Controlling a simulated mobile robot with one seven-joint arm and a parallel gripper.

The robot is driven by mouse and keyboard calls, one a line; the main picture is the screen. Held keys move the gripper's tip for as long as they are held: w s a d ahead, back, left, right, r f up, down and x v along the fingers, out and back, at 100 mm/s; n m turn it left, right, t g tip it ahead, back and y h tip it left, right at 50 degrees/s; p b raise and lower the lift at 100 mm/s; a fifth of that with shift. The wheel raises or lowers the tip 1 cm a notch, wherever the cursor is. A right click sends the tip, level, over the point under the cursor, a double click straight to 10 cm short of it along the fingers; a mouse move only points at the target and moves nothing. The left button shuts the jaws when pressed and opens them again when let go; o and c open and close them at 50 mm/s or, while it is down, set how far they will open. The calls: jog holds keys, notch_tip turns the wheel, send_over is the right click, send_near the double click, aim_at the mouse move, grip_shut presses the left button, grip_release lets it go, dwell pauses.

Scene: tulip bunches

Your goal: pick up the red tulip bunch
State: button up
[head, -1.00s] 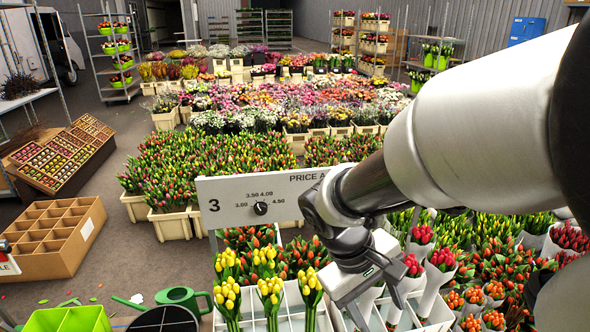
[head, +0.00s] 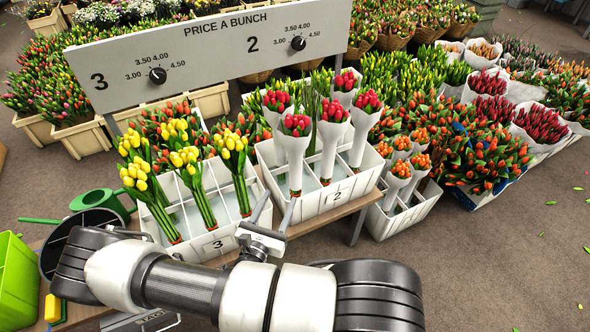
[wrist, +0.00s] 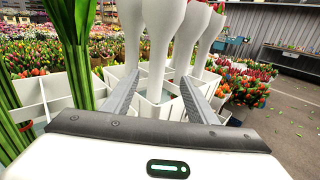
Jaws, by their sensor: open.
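Red tulip bunches (head: 296,126), several in white paper sleeves, stand upright in the compartments of the white crate (head: 340,190) marked 2. The front-left bunch is nearest my gripper (head: 276,202), which is open and low in front of the crate. In the wrist view the open fingers of my gripper (wrist: 160,84) point toward the crate. A white sleeve (wrist: 157,55) shows in line with the gap between them, seemingly beyond the tips. Nothing is held. The red heads of these bunches are mostly cut off at the top of the wrist view.
Yellow tulip bunches (head: 187,160) stand in the crate marked 3 at left; their green stems (wrist: 75,50) are close to the left finger. Orange bunches (head: 402,170) stand in a crate at right. The price board (head: 210,50) rises behind. A green watering can (head: 98,200) is at left.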

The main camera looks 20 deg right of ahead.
aim_at(294, 166)
jog(key=shift+n, duration=0.3)
jog(key=x, duration=0.3)
jog(key=b+x, duration=0.1)
jog(key=x, duration=0.7)
jog(key=shift+w+d+f+b, duration=0.1)
jog(key=shift+w+f+b, duration=0.15)
jog(key=shift+f+b, duration=0.1)
jog(key=shift+b+x, duration=0.6)
jog(key=shift+x, duration=2.4)
jog(key=shift+r, duration=0.2)
grip_shut()
notch_tip(294, 166, up, 10)
jog(key=p, duration=0.3)
